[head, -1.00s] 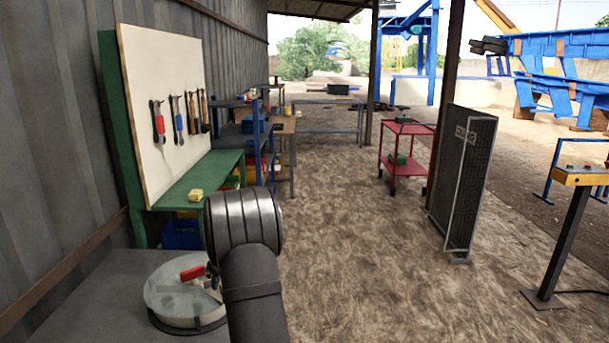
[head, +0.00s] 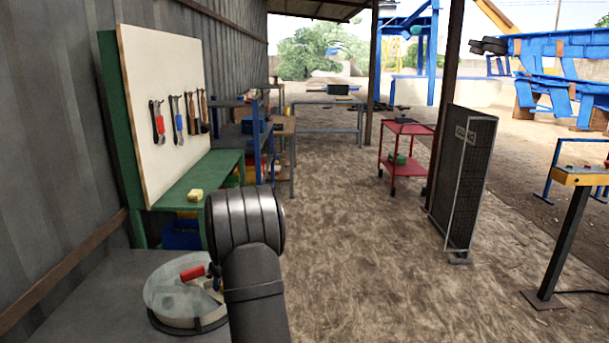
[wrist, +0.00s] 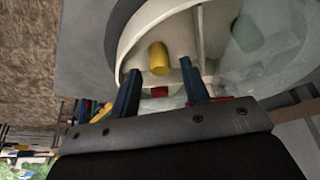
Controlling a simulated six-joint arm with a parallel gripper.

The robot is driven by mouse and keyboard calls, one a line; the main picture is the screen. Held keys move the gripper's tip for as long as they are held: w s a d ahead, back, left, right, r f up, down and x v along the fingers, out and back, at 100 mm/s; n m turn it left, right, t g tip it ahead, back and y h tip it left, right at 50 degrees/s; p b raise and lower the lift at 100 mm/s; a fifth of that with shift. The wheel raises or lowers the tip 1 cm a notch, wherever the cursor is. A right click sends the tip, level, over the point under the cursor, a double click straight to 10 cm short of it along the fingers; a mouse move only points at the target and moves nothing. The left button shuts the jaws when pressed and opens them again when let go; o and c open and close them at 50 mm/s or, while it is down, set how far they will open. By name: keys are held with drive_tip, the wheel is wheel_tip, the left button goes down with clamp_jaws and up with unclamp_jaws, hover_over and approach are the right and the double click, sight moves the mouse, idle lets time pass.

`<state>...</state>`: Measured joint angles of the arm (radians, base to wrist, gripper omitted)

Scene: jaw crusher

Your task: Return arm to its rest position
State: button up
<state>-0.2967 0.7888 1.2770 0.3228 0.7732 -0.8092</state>
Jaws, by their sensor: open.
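In the wrist view, my gripper (wrist: 161,88) is open, with two dark blue fingers apart and nothing held between them. Beyond the fingers is a round, pale, divided container (wrist: 125,55) with a clear cover (wrist: 262,45) over part of it. A yellow cylinder (wrist: 158,58) sits in an uncovered part of the container, apart from the fingers. In the head view, the round container (head: 180,321) stands on a grey table at the lower left, beside my dark arm. A red piece (head: 193,272) shows at it.
The grey table (head: 85,300) stands by a corrugated wall. A mesh panel (head: 468,180) and red cart (head: 408,163) stand right. The floor between is clear.

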drive_tip(key=v, duration=0.9)
drive_tip(key=x, duration=1.2)
drive_tip(key=shift+f, duration=0.1)
drive_tip(key=r, duration=0.5)
drive_tip(key=shift+d, duration=0.4)
drive_tip(key=s+d+r, duration=0.2)
drive_tip(key=d+r, duration=0.5)
drive_tip(key=d, duration=0.3)
drive_tip(key=s+a, duration=0.1)
drive_tip(key=a, duration=0.4)
drive_tip(key=s+a+f+n, duration=0.1)
drive_tip(key=s+a, duration=0.1)
drive_tip(key=a, duration=0.3)
drive_tip(key=s+a+n, duration=0.1)
drive_tip(key=a, duration=0.5)
drive_tip(key=shift+s+a+f+g, duration=0.1)
drive_tip(key=shift+s+f+g, duration=0.05)
drive_tip(key=shift+f+g, duration=0.2)
drive_tip(key=s+a+f, duration=0.2)
drive_tip(key=s+a, duration=0.1)
drive_tip(key=a, duration=0.4)
drive_tip(key=s+a+f+n, duration=0.1)
drive_tip(key=s+a, duration=0.3)
drive_tip(key=a, duration=0.4)
drive_tip(key=s+a+f+n, duration=0.1)
drive_tip(key=s+a+f, duration=0.2)
drive_tip(key=a, duration=0.5)
drive_tip(key=shift+s+a+f+g+y, duration=0.1)
drive_tip(key=shift+s+a+g+y, duration=0.1)
drive_tip(key=shift+s+g+y, duration=0.3)
